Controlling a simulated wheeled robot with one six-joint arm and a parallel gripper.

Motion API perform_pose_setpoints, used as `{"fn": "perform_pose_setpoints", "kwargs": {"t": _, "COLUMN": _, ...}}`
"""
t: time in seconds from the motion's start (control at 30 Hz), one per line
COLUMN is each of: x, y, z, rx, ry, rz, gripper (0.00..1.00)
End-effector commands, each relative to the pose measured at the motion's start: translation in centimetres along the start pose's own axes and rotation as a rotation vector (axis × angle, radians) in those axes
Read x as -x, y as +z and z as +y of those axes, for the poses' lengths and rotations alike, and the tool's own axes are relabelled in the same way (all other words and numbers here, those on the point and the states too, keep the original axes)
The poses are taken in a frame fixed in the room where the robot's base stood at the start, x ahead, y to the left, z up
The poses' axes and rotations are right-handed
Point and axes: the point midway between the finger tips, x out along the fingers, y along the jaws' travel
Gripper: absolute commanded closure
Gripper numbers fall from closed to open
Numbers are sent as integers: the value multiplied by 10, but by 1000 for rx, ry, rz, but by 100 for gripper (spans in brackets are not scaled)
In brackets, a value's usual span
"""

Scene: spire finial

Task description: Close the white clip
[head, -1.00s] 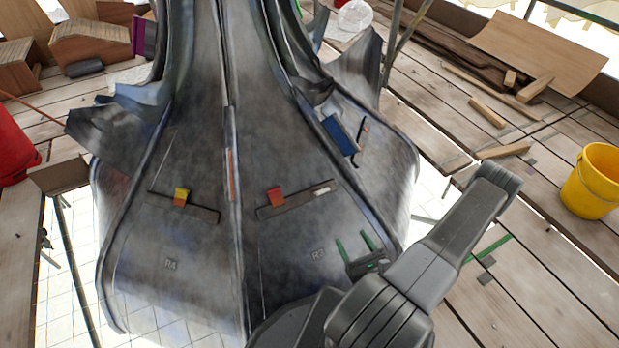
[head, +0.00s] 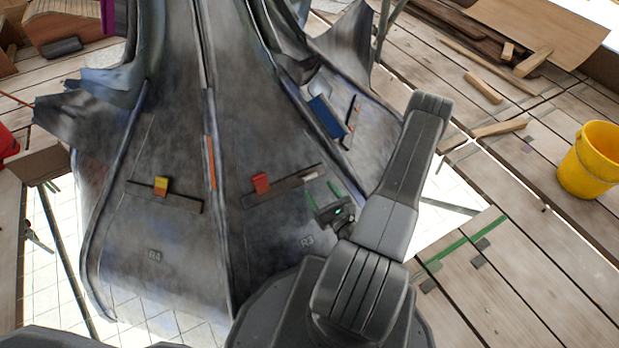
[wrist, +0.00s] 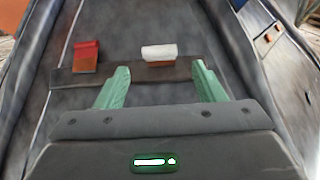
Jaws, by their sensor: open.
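The white clip (head: 311,178) sits near the right end of a dark strip (head: 285,187) on the grey panel marked R3. In the wrist view the white clip (wrist: 158,52) shows a white top and a brown-orange front edge at the strip's upper side. My gripper (head: 323,192) is open, with green fingers spread and nothing between them. In the wrist view my gripper (wrist: 161,78) points at the strip, with the white clip between and just beyond the fingertips. Whether the fingers touch the panel is unclear.
A red clip (head: 261,183) stands on the same strip, left of my fingers. A yellow clip (head: 161,186) is on panel R4, and an orange strip (head: 211,162) lies along the ridge. A blue piece (head: 327,116) is on the right face. A yellow bucket (head: 590,160) stands on planks.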

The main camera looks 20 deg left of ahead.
Motion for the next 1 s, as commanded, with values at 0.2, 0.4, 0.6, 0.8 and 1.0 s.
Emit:
{"fn": "perform_pose_setpoints", "kwargs": {"t": 0.2, "x": -34, "y": -1, "z": 1, "rx": 3, "ry": 5, "rz": -2, "gripper": 37}}
{"fn": "perform_pose_setpoints", "kwargs": {"t": 0.4, "x": -60, "y": -1, "z": 0, "rx": 3, "ry": 2, "rz": -2, "gripper": 37}}
{"fn": "perform_pose_setpoints", "kwargs": {"t": 0.6, "x": -71, "y": 0, "z": 0, "rx": 0, "ry": 0, "rz": 0, "gripper": 37}}
{"fn": "perform_pose_setpoints", "kwargs": {"t": 0.8, "x": -73, "y": 0, "z": 0, "rx": -1, "ry": -1, "rz": 0, "gripper": 37}}
{"fn": "perform_pose_setpoints", "kwargs": {"t": 1.0, "x": -73, "y": 0, "z": 0, "rx": -1, "ry": -1, "rz": 0, "gripper": 59}}
